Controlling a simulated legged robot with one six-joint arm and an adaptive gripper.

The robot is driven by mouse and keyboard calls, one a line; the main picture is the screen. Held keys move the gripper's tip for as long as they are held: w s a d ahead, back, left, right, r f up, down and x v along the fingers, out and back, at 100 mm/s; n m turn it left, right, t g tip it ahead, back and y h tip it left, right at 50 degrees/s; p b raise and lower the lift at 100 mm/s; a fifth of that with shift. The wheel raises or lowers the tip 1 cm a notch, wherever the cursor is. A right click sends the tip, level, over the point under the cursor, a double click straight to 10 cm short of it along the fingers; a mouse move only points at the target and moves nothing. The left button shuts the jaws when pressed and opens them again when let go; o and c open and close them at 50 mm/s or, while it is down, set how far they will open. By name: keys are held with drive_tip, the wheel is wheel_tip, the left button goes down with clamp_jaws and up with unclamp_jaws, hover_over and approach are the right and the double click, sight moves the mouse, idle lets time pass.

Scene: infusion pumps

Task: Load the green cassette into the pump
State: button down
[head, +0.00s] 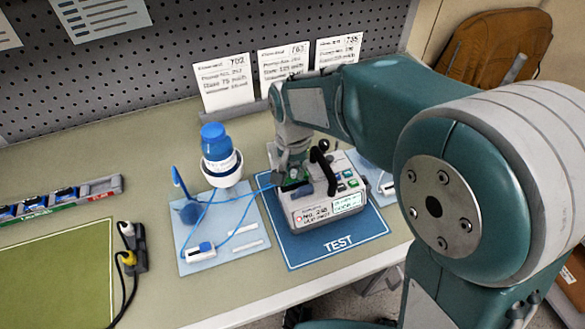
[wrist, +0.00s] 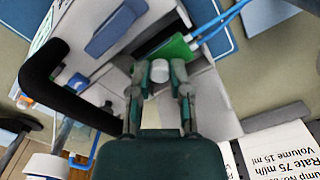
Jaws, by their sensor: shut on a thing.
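The pump (head: 318,212) is a pale box with a black handle, a screen and colored buttons, standing on the blue TEST mat (head: 350,249). My gripper (head: 291,172) reaches down to its back left part. In the wrist view my gripper (wrist: 160,68) is shut on the green cassette (wrist: 177,48), with a pale round part between the fingers. The cassette lies at a dark slot in the pump, with blue tubing (wrist: 225,17) running from it. How deep it sits is hidden. The cassette is small and partly hidden in the head view (head: 292,184).
The black handle (wrist: 40,75) rises close beside my gripper. Cards (head: 226,83) stand behind. A green mat (head: 55,275) lies at left.

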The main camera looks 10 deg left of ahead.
drive_tip(key=shift+f, duration=1)
idle(1.1)
drive_tip(key=shift+c, duration=2.4)
unclamp_jaws()
drive_tip(key=o, duration=0.4)
drive_tip(key=shift+r, duration=0.1)
drive_tip(key=shift+r, duration=3.4)
